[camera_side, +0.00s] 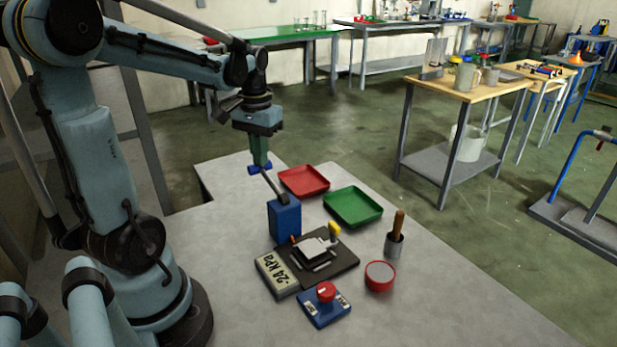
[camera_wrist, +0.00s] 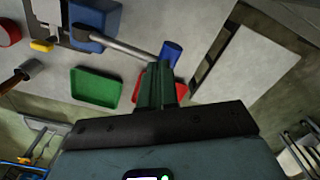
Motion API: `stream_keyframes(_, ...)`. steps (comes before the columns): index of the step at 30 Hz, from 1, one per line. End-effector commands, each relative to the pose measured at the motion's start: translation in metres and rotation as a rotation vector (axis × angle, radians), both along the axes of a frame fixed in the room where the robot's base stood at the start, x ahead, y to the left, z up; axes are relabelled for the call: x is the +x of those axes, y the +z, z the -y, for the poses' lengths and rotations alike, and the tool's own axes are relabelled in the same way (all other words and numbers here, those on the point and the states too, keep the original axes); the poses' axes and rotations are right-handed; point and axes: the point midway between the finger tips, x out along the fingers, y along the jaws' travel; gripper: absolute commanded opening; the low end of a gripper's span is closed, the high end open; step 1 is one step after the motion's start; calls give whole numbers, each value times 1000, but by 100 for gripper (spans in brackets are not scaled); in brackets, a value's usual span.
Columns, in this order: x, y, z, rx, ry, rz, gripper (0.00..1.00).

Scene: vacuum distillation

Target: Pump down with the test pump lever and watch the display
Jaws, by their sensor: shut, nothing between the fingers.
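The test pump is a blue box (camera_side: 284,220) on the grey table. Its grey lever (camera_side: 272,184) slants up to the left and ends in a blue grip (camera_side: 253,170). My gripper (camera_side: 260,166) points down, its green fingers shut and empty, at the lever's grip end; whether they touch is unclear. In the wrist view, the fingertips (camera_wrist: 160,66) lie beside the blue grip (camera_wrist: 171,53), with the lever bar (camera_wrist: 125,46) running to the pump body (camera_wrist: 94,22). The display (camera_side: 277,277) reads -24 kPa and lies flat in front of the pump.
A dark plate (camera_side: 345,262) with a light block assembly sits beside the display.

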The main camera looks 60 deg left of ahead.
Motion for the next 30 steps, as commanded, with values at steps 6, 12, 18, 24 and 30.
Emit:
stream_keyframes(6, 0, -23, 1, -2, -1, 0, 0)
stream_keyframes(12, 0, -43, 1, -2, -1, 0, 0)
stream_keyframes(18, 0, -58, 0, -1, -1, 0, 0)
stream_keyframes(24, 0, -44, 0, -1, -1, 0, 0)
stream_keyframes(30, 0, -20, 0, -1, -1, 0, 0)
